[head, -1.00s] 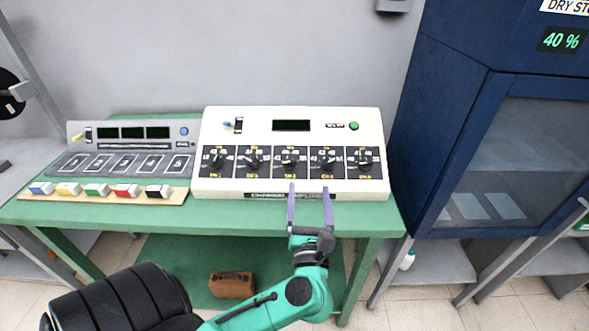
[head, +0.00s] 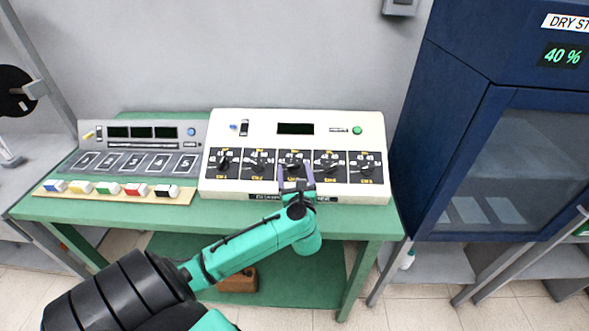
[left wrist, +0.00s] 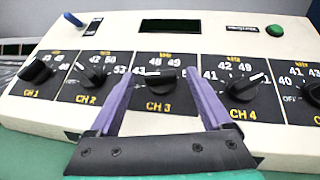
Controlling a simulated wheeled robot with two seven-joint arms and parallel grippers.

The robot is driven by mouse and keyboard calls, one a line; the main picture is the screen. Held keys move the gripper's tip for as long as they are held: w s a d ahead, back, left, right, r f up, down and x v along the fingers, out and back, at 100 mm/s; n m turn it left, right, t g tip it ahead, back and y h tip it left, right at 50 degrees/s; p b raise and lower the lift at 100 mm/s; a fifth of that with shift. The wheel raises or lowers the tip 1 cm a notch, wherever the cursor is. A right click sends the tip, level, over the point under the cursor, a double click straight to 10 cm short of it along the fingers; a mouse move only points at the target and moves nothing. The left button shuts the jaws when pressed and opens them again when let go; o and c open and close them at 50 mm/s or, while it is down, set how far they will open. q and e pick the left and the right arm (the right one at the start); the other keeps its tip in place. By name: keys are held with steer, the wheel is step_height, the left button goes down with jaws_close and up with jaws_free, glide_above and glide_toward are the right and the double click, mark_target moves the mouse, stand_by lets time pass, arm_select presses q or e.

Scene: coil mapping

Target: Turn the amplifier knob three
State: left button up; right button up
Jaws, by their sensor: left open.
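The white amplifier (head: 340,127) stands on the green table, with a row of several black knobs on dark panels along its front. The third knob (left wrist: 160,82), on the panel marked CH 3, is in the middle of the left wrist view. My left gripper (head: 294,172) is open at this panel. In the left wrist view its two purple fingers (left wrist: 160,82) stand one on each side of the knob, with gaps between finger and knob. In the head view the fingers partly hide the CH 3 panel. My right gripper is not in view.
A grey unit (head: 150,133) with a display and numbered pads stands left of the amplifier. Several coloured buttons on a wooden strip (head: 118,198) lie before it. A blue cabinet (head: 470,150) stands to the right. A brown case (head: 240,281) is below the table.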

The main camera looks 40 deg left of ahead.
arm_select(q)
steer(key=shift+c, duration=0.3)
jaws_close()
steer(key=shift+s+r+m+t+h+p, duration=0.15)
steer(key=shift+m+t+h+p, duration=0.4)
steer(key=shift+m+p, duration=0.35)
steer(key=m+h+p, duration=0.1)
steer(key=m+t+h+p, duration=0.1)
steer(key=m+h+p, duration=0.1)
steer(key=m+t+h+p, duration=0.1)
steer(key=shift+s+a+m+t+p, duration=0.2)
steer(key=shift+a+m+t+p, duration=0.1)
steer(key=shift+m+p, duration=0.1)
steer(key=m+h+p, duration=0.1)
steer(key=m+h, duration=0.1)
steer(key=shift+a+t+h, duration=0.15)
steer(key=shift+t+h, duration=0.1)
steer(key=shift+h, duration=0.1)
steer(key=shift+m+h+p, duration=0.45)
steer(key=shift+m+h, duration=0.15)
steer(key=shift+m, duration=0.3)
steer(key=shift+f+h, duration=0.2)
steer(key=shift+h, duration=0.1)
steer(key=shift+o, duration=0.3)
jaws_free()
steer(key=shift+a, duration=0.1)
